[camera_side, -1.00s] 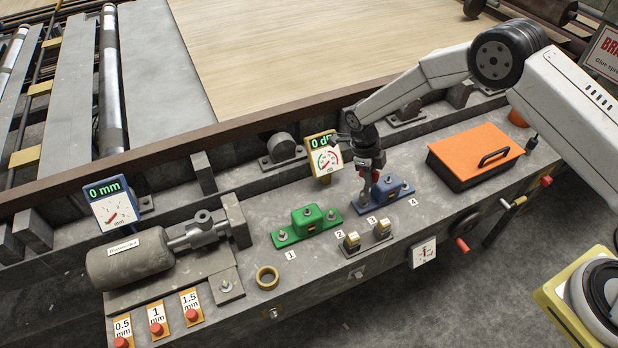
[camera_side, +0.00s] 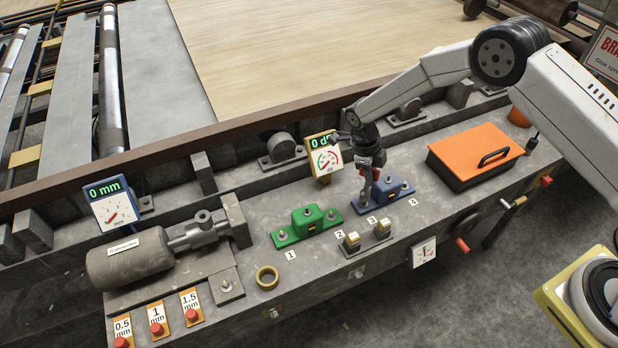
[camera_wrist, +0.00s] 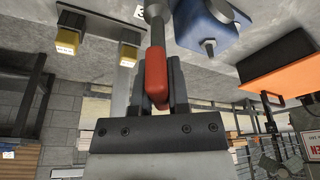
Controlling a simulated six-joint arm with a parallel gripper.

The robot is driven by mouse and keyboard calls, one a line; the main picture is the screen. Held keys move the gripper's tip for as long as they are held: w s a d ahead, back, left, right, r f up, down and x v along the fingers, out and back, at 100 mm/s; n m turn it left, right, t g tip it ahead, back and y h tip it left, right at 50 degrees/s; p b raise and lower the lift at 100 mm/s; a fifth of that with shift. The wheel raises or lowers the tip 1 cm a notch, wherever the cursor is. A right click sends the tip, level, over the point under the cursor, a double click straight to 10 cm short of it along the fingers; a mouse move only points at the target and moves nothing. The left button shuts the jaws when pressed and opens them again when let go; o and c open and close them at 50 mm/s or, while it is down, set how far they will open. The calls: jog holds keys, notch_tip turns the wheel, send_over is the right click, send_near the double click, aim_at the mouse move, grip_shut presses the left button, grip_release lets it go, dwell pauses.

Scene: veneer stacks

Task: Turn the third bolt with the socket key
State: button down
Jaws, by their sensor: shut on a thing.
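My gripper (camera_side: 372,172) points down at the blue block and is shut on the red handle of the socket key (camera_wrist: 156,75). The key's grey shaft (camera_wrist: 155,12) runs from the handle toward the bench; its lower end is at the left side of the blue block (camera_side: 391,190) in the side view. Whether the socket sits on a bolt there is hidden. The blue block also shows in the wrist view (camera_wrist: 207,25). The green block (camera_side: 307,222) has bolts at its ends, with label 1 in front. Labels 2 and 3 stand by two yellow-topped pieces (camera_side: 352,241).
An orange-lidded box (camera_side: 474,152) lies right of the blue block. A gauge reading 0 (camera_side: 325,158) stands behind the blocks, and a 0 mm gauge (camera_side: 110,205) stands at left. A brass ring (camera_side: 267,278) lies near the front edge. Bare bench lies around the ring.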

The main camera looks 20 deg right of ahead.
jog(key=shift+r, duration=0.15)
jog(key=shift+r, duration=2.35)
jog(key=shift+n, duration=0.3)
jog(key=n, duration=0.2)
jog(key=n+h, duration=0.1)
jog(key=shift+w+d+n+t, duration=0.15)
jog(key=shift+d+n+t, duration=0.1)
jog(key=shift+n+t, duration=0.15)
jog(key=n+t, duration=0.1)
jog(key=n, duration=0.6)
jog(key=n+t, duration=0.2)
jog(key=n, duration=0.4)
jog(key=shift+w+a+n, duration=0.2)
jog(key=shift+n, duration=0.2)
jog(key=shift+f, duration=0.15)
